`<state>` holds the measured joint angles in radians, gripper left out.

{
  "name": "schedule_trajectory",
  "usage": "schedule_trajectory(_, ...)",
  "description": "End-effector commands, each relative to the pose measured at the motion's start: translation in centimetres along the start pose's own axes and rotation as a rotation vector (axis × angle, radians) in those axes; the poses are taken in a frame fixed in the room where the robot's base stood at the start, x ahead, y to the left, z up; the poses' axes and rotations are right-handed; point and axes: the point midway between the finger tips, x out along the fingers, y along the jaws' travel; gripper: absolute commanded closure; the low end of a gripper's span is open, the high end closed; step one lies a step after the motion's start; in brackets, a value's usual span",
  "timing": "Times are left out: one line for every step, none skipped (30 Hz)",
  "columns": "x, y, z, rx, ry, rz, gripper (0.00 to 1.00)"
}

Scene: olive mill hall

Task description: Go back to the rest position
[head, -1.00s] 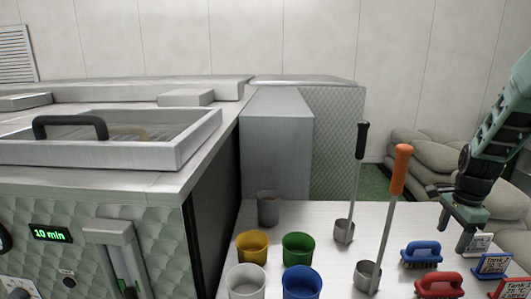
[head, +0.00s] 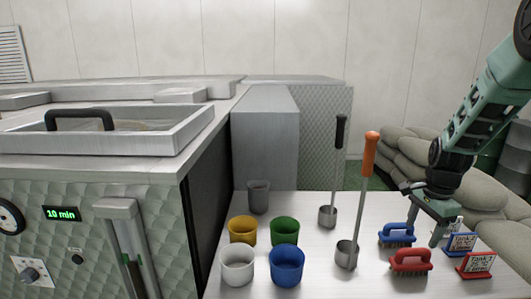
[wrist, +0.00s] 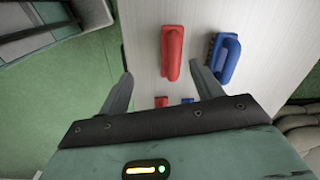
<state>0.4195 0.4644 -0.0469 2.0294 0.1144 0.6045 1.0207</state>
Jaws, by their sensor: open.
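My gripper (head: 436,228) is at the right in the head view, fingers pointing down, beside the blue brush (head: 397,235) and small signs. In the wrist view its two fingers (wrist: 163,88) are spread apart with nothing between them. The blue brush (wrist: 226,58) and the red brush (wrist: 172,52) lie beyond the fingertips there. In the head view the red brush (head: 409,262) lies in front of the blue one. I cannot tell how high the gripper is above the table (head: 315,282).
Two upright ladles, black-handled (head: 328,215) and orange-handled (head: 348,255), stand left of the brushes. Yellow (head: 243,231), green (head: 285,231), white (head: 238,266), blue (head: 287,266) and grey (head: 258,197) cups stand farther left. A quilted metal machine (head: 95,245) fills the left. Sacks (head: 400,160) lie behind.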

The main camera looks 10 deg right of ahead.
Motion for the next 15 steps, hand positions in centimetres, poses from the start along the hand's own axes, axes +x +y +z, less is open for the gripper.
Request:
schedule_trajectory(-0.2, -0.2, 1.3, -0.044, -0.006, -0.003, 0.35)
schedule_trajectory(-0.4, -0.3, 2.2, -0.078, -0.01, -0.004, 0.35)
schedule_trajectory(-0.5, -0.4, 3.3, -0.118, -0.015, -0.005, 0.35)
schedule_trajectory(-0.7, -0.4, 4.3, -0.156, -0.019, -0.006, 0.35)
schedule_trajectory(-0.8, -0.4, 5.3, -0.193, -0.023, -0.007, 0.35)
schedule_trajectory(-1.0, -0.5, 6.8, -0.248, -0.029, -0.009, 0.35)
schedule_trajectory(-1.2, -0.4, 7.8, -0.29, -0.034, -0.01, 0.35)
schedule_trajectory(-1.4, -0.3, 9.1, -0.338, -0.038, -0.011, 0.35)
schedule_trajectory(-1.7, -0.1, 10.8, -0.407, -0.045, -0.013, 0.35)
schedule_trajectory(-1.9, 0.1, 12.3, -0.464, -0.05, -0.015, 0.35)
schedule_trajectory(-2.2, 0.4, 13.9, -0.529, -0.056, -0.016, 0.35)
schedule_trajectory(-2.5, 1.0, 16.2, -0.627, -0.064, -0.019, 0.35)
schedule_trajectory(-2.8, 1.6, 18.1, -0.709, -0.07, -0.02, 0.35)
schedule_trajectory(-3.1, 2.4, 20.1, -0.799, -0.076, -0.022, 0.35)
schedule_trajectory(-3.5, 3.6, 22.7, -0.924, -0.084, -0.024, 0.35)
